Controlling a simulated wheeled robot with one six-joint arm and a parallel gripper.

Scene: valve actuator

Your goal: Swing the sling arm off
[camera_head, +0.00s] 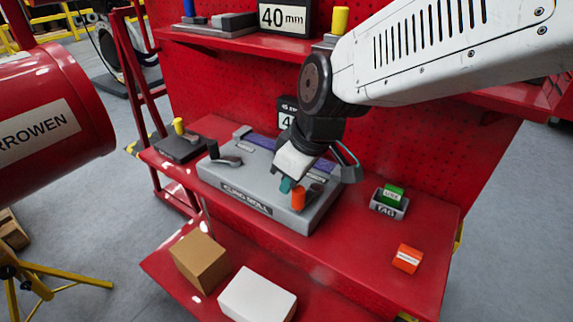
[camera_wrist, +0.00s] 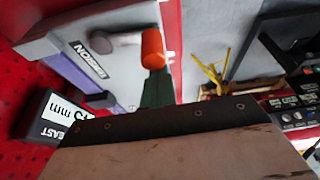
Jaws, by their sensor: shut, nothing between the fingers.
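A grey bench unit with a dark name strip (camera_head: 225,185) sits on the red bench; its grey top and label show in the wrist view (camera_wrist: 85,38). An orange knob (camera_head: 298,199) stands at its front right; in the wrist view the orange knob (camera_wrist: 152,48) sits at the end of a short grey bar. This may be the sling arm; no label confirms it. My gripper (camera_head: 286,186) points down with its teal fingers shut and empty, just left of the knob in the head view. In the wrist view the fingers (camera_wrist: 158,90) show dark green; contact with the knob cannot be told.
A small tray (camera_head: 388,208) with a green block and an orange block (camera_head: 407,258) lie to the right. A dark pad (camera_head: 180,148) with a yellow knob is at left. A red perforated panel (camera_head: 225,85) rises behind. A large red cylinder (camera_head: 60,110) is at far left.

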